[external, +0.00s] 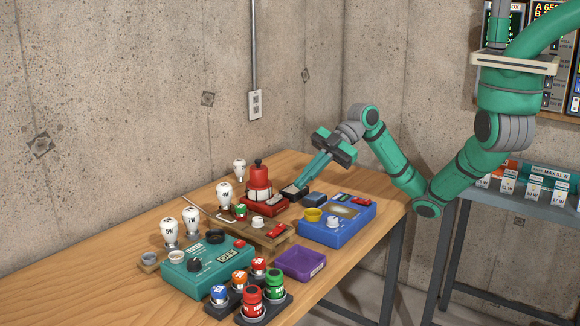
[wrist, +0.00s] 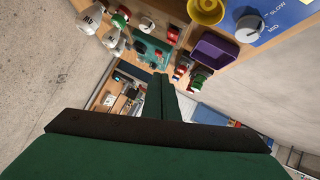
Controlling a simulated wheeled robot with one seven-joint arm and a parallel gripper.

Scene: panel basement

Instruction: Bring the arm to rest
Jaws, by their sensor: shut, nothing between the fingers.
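My arm, green and grey, reaches in from the upper right in the external view, bent low at the elbow. My gripper (external: 298,185) points down and to the left above the wooden table (external: 120,245), close to the right side of a red-topped device (external: 259,178). Its fingers are together with nothing between them; whether the tips touch anything below cannot be told. In the wrist view my gripper (wrist: 161,78) shows its green fingers side by side, extending away from the dark palm.
A blue box (external: 345,229), purple tray (external: 318,266), teal box (external: 226,268) and several white bulbs (external: 191,220) crowd the table near the gripper. Red, blue and green jars (external: 275,284) stand at the front. A grey shelf (external: 515,200) is at right. The table's left part is clear.

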